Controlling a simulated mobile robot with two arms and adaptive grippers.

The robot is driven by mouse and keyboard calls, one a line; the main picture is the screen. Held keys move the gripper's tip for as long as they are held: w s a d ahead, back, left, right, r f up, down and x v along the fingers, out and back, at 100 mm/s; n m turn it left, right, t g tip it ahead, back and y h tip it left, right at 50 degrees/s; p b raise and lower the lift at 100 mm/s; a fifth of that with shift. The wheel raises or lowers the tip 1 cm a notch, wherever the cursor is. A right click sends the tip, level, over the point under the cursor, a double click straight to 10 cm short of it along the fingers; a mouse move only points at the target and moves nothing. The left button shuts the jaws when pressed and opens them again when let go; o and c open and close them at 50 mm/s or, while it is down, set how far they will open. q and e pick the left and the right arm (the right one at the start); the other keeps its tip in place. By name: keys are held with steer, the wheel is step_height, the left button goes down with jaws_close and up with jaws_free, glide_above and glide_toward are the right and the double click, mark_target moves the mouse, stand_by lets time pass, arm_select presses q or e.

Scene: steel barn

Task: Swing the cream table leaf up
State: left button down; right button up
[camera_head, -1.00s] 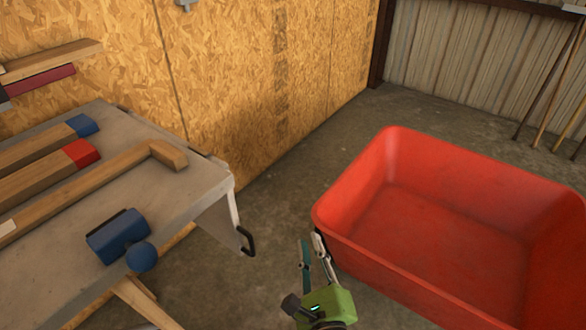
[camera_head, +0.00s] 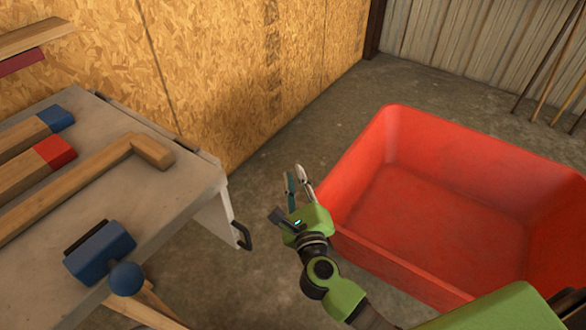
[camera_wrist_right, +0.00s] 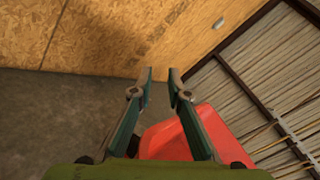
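The cream table leaf (camera_head: 216,216) hangs down at the right end of the workbench in the head view. A dark bar handle (camera_head: 245,236) sticks out at its lower right edge. My right gripper (camera_head: 296,172) is above the floor between the leaf and a red tub, up and to the right of the handle and apart from it. In the right wrist view its fingers (camera_wrist_right: 160,72) are apart with nothing between them. The leaf and handle do not show in the wrist view. My left gripper is not in view.
The grey bench top (camera_head: 165,205) bears a blue vise (camera_head: 100,252), a long wooden-handled tool (camera_head: 85,182) and bars with red and blue ends. The red tub (camera_head: 440,225) stands close on the right. An OSB wall (camera_head: 225,75) runs behind. Bare floor lies between bench and tub.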

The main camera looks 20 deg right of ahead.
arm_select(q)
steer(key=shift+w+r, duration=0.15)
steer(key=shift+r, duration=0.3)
arm_select(e)
steer(key=w, duration=0.3)
steer(key=shift+d, duration=0.2)
steer(key=shift+c, duration=0.4)
jaws_close()
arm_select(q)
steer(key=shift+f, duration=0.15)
